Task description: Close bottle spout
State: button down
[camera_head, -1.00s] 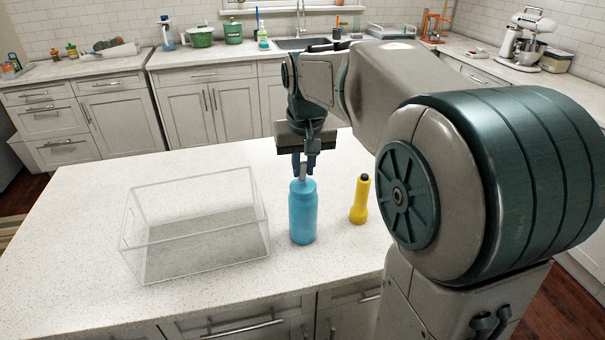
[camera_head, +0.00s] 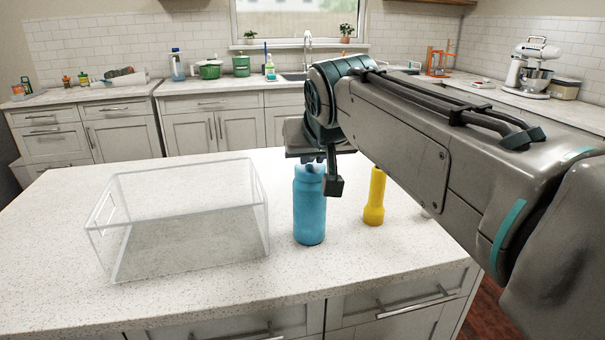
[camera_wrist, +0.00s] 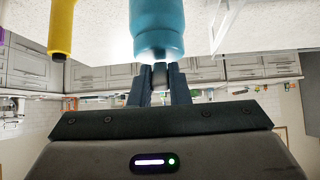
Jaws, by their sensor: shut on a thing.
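The blue bottle (camera_head: 310,212) stands upright on the counter, between the clear bin and a yellow flashlight (camera_head: 375,198). My gripper (camera_head: 314,168) is at the bottle's top, and the hand partly hides the spout in the head view. In the wrist view, the bottle (camera_wrist: 157,25) comes in from the top edge, and my gripper's fingers (camera_wrist: 159,77) are shut on the small grey spout (camera_wrist: 159,69) at its cap. The flashlight also shows in the wrist view (camera_wrist: 61,28). The spout's exact angle cannot be told.
An empty clear bin (camera_head: 180,258) stands left of the bottle on the speckled island counter (camera_head: 60,265). The flashlight is close on the bottle's right. The counter's front edge is free. A sink and back counters lie beyond the island.

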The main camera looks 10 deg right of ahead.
jog(key=shift+s+f+t+b, duration=0.15)
jog(key=shift+f+t+b, duration=0.4)
jog(key=shift+b, duration=0.95)
jog(key=shift+r, duration=0.2)
jog(key=c, duration=1.4)
grip_release()
jog(key=shift+t, duration=0.25)
jog(key=shift+o, duration=0.2)
jog(key=shift+r, duration=0.15)
